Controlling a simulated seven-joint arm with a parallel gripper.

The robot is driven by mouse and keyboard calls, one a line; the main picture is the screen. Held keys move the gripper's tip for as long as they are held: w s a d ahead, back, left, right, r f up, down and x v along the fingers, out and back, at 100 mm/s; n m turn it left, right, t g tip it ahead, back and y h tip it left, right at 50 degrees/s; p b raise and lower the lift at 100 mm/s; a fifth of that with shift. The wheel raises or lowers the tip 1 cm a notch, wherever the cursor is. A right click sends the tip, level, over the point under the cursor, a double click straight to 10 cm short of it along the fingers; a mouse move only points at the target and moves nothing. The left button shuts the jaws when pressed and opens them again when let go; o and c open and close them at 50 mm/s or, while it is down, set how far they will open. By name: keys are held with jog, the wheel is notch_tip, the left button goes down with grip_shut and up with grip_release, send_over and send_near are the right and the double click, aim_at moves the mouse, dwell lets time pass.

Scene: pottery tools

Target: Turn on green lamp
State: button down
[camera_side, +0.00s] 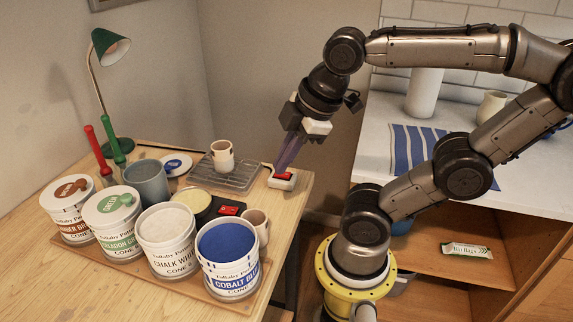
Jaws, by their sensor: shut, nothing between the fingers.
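The green lamp (108,46) stands at the back left of the wooden table, on a thin curved neck with a green base. I cannot tell whether it is lit. A small white switch box with a red rocker (283,177) sits at the table's right edge. My gripper (279,170) points down, shut and empty, with its fingertips at the red rocker. I cannot tell whether they touch it or are just above it. The fingers hide part of the box.
Several glaze buckets, such as the cobalt blue one (230,262), stand on a board at the front. A mug (222,158) stands on a wire rack (232,176) left of the switch. A second mug (257,222) is nearer. A grey cup (148,183) and red and green-handled tools (97,148) stand near the lamp.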

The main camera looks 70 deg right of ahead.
jog(key=n, duration=0.2)
jog(key=n+g, duration=0.6)
jog(key=n, duration=0.2)
send_over(288, 174)
jog(key=w, duration=0.2)
jog(key=shift+f, duration=0.15)
jog(key=f, duration=0.4)
jog(key=s+f, duration=0.1)
jog(key=f, duration=0.8)
jog(key=shift+s+f, duration=0.3)
jog(key=shift+f, duration=0.1)
